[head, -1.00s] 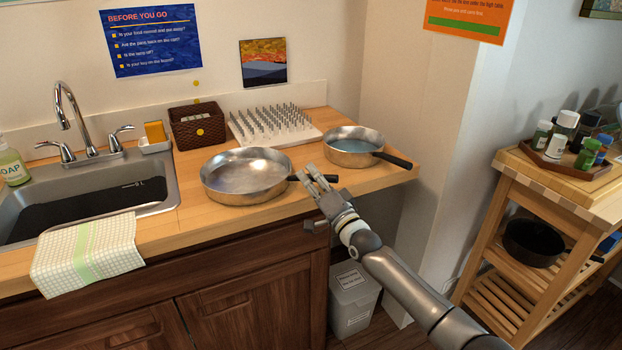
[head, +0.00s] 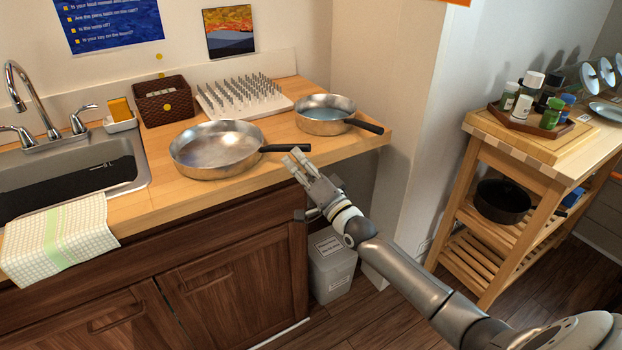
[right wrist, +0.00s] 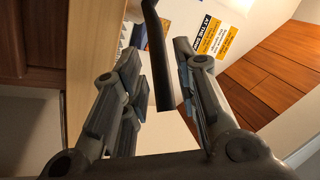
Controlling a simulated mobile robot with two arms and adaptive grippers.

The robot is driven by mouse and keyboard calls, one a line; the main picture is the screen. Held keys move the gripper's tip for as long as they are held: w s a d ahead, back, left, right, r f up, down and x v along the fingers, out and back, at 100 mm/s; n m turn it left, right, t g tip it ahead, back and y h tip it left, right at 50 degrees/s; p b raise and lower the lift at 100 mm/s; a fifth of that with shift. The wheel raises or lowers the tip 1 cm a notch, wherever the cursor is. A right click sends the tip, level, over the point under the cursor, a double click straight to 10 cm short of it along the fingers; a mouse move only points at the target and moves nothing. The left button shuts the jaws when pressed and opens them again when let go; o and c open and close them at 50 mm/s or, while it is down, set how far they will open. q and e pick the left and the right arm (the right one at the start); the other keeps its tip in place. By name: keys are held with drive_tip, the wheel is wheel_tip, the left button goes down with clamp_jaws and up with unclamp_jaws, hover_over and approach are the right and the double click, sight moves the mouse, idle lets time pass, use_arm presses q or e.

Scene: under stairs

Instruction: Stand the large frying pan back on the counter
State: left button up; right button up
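The large frying pan (head: 215,152), steel with a black handle, sits flat and upright on the wooden counter (head: 150,200), right of the sink. Its handle points right, towards the counter's front edge. My right gripper (head: 298,160) is open and empty, its fingertips just below the handle's end in the head view. In the right wrist view a black handle (right wrist: 158,60) lies between the two spread fingers of my right gripper (right wrist: 160,85), with gaps showing beside it. My left gripper is not in view.
A smaller pan (head: 322,120) stands behind to the right, its handle also pointing right. A spiked white board (head: 210,110) and a brown basket (head: 166,110) stand behind the large pan. A wooden trolley (head: 540,150) is at the right, and a grey bin (head: 331,280) is below.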

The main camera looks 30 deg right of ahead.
drive_tip(key=shift+v, duration=2.85)
drive_tip(key=s+d+f+n+g+h, duration=0.1)
drive_tip(key=s+f+g, duration=0.2)
drive_tip(key=f, duration=1.1)
drive_tip(key=s+f+n+g+h, duration=0.2)
drive_tip(key=f+g, duration=0.1)
drive_tip(key=f, duration=1.1)
drive_tip(key=s+a+f+n+g, duration=0.1)
drive_tip(key=s+f+n+g, duration=0.15)
drive_tip(key=s+f, duration=0.65)
drive_tip(key=s+a+f+n+g, duration=0.1)
drive_tip(key=s+f+g, duration=0.2)
drive_tip(key=s+f, duration=0.55)
drive_tip(key=s+a+f+n+g, duration=0.2)
drive_tip(key=s+f, duration=0.3)
drive_tip(key=s, duration=0.5)
drive_tip(key=s+a+f+n+g, duration=0.1)
drive_tip(key=s+a+f+g, duration=0.1)
drive_tip(key=s+f, duration=0.4)
drive_tip(key=s+a+f+n+g, duration=0.2)
drive_tip(key=s+f, duration=0.4)
drive_tip(key=s, duration=0.8)
drive_tip(key=shift+s+a+f+n+g+h, duration=0.3)
drive_tip(key=shift+a+g, duration=0.25)
drive_tip(key=shift+g, duration=0.6)
drive_tip(key=shift+w+r, duration=0.1)
